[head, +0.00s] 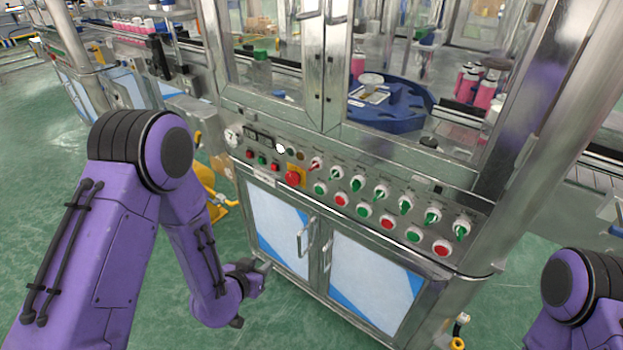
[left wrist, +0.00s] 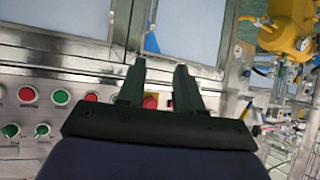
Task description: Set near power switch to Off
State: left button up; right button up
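The control panel (head: 330,190) on the front of the machine carries a row of rotary switches, one with a red handle (head: 316,163) and several with green handles, such as the one at the right end (head: 462,227). I cannot tell from labels which is the near power switch. My left gripper (head: 258,268) is in front of the cabinet doors, below the panel and apart from it. In the left wrist view its two fingers (left wrist: 158,85) are parted and empty, with a red button (left wrist: 150,102) showing between them. My right gripper is outside the view; only my right arm shows.
Red and green push buttons (head: 341,199) line the panel beneath the switches. A red emergency stop (head: 292,178) sits on a yellow plate at its left. Door handles (head: 306,236) stick out below. A yellow machine part (head: 215,195) stands behind my left arm. Green floor is open in front.

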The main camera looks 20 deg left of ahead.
pick_arm(q)
jog(key=w+d+r+m+t+h+b, duration=0.2)
jog(key=w+r+m+t, duration=0.15)
jog(key=w+r, duration=0.3)
jog(key=m+t+h+b, duration=0.1)
jog(key=m+t+h, duration=0.1)
jog(key=m+h, duration=0.3)
send_near(312, 167)
jog(key=shift+m+y, duration=0.55)
jog(key=shift+y, duration=0.05)
jog(key=x, duration=0.2)
jog(key=p+x, duration=0.1)
jog(key=x, duration=0.5)
jog(key=shift+d+r, duration=0.25)
jog(key=shift+d, duration=0.1)
jog(key=shift+w+d, duration=0.15)
jog(key=shift+w, duration=0.25)
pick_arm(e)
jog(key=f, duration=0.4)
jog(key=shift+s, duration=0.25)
pick_arm(q)
grip_shut()
